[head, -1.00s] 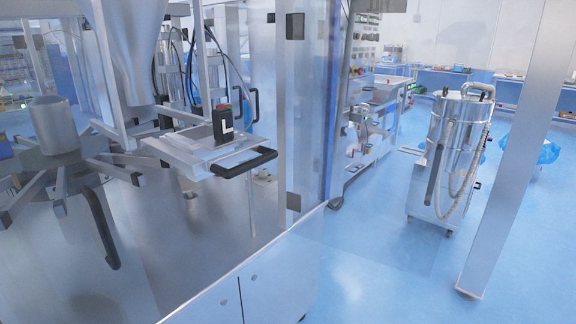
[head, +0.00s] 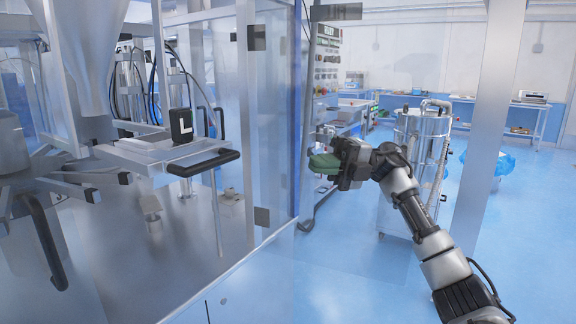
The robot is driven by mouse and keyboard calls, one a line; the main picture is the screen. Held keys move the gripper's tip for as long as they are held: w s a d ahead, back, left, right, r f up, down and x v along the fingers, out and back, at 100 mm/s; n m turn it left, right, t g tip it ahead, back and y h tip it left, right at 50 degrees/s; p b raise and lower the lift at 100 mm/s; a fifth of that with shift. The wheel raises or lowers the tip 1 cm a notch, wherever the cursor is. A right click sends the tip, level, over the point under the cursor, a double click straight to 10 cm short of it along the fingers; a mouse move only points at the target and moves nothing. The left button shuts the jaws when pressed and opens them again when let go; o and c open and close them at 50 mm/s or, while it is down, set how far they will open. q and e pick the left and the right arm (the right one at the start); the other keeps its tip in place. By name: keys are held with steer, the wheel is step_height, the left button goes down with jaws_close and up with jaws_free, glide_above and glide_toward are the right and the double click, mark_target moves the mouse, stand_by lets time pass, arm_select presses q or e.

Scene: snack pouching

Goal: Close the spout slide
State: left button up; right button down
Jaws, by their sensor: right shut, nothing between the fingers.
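The spout slide appears to be the flat metal plate (head: 150,155) with a black loop handle (head: 204,163) at its front right, at the left of the head view. The plate sticks out under the metal funnel (head: 80,60). My right gripper (head: 318,162), with greenish fingertips, is shut and empty. It shows to the right of the handle, apart from it, in front of the machine's glass edge. My left gripper is not in view.
A clear panel with a metal frame post (head: 247,200) stands just right of the handle. Black-ended machine arms (head: 45,240) spread out below the funnel. A steel vacuum unit (head: 412,150) stands behind my right arm. Blue floor (head: 350,290) is open at lower right.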

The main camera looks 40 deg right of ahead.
steer(key=p, duration=0.2)
glide_toward(235, 158)
steer(key=s+a, duration=0.2)
steer(key=a, duration=0.2)
steer(key=w+a, duration=0.1)
steer(key=w, duration=0.1)
steer(key=shift+w+a+r+p, duration=0.25)
steer(key=shift+a+r+p, duration=0.05)
steer(key=shift+a+r, duration=0.1)
steer(key=shift+w+a, duration=0.15)
steer(key=shift+w, duration=0.2)
